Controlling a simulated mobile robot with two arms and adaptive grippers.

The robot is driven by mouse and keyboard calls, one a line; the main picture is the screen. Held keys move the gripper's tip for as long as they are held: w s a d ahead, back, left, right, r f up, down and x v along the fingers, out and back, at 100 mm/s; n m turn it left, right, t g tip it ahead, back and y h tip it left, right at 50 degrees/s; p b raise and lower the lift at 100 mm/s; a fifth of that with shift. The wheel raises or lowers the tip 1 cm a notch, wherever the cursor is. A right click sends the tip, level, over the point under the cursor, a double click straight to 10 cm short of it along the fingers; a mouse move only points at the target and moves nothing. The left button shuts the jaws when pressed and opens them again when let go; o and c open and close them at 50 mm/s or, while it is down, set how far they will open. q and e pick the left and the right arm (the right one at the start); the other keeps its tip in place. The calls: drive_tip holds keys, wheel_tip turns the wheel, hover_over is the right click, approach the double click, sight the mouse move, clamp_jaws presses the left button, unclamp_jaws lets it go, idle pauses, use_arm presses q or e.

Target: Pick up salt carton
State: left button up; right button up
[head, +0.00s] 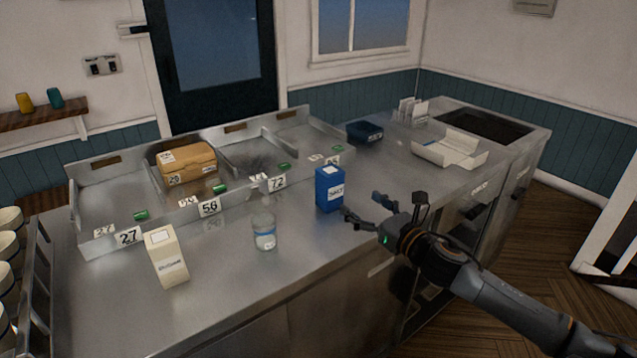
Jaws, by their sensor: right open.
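The salt carton (329,189) is a blue box with a white label, standing upright on the steel counter in the middle of the head view. My right gripper (361,208) comes in from the right and is open. Its fingers point left towards the carton's lower right side. One fingertip is very close to the carton; I cannot tell if it touches. Nothing is held between the fingers. My left gripper is not in view.
A glass jar (264,232) and a cream carton (167,257) stand left of the salt carton. Behind is a divided steel tray (100,205) with number tags and a brown box (187,163). An open white box (450,148) and a dark blue container (365,131) sit further right.

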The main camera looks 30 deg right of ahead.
sight(337, 182)
drive_tip(key=shift+w+r, duration=0.1)
drive_tip(key=shift+w, duration=0.25)
drive_tip(key=w, duration=0.2)
drive_tip(key=w+p, duration=0.1)
drive_tip(key=shift+w+r, duration=0.1)
drive_tip(key=shift+r, duration=0.15)
drive_tip(key=w, duration=0.4)
drive_tip(key=shift+a+f+p, duration=0.1)
drive_tip(key=shift+f+p, duration=0.05)
drive_tip(key=shift+p, duration=0.15)
drive_tip(key=w+p, duration=0.1)
drive_tip(key=w, duration=0.1)
drive_tip(key=w+p, duration=0.1)
drive_tip(key=w, duration=0.1)
drive_tip(key=shift+w+r, duration=0.2)
drive_tip(key=shift+w, duration=0.05)
drive_tip(key=shift+w+f, duration=0.15)
drive_tip(key=shift+w, duration=0.3)
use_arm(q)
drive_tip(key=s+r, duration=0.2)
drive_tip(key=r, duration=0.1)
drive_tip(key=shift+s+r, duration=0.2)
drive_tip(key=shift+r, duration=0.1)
use_arm(e)
drive_tip(key=c, duration=1.3)
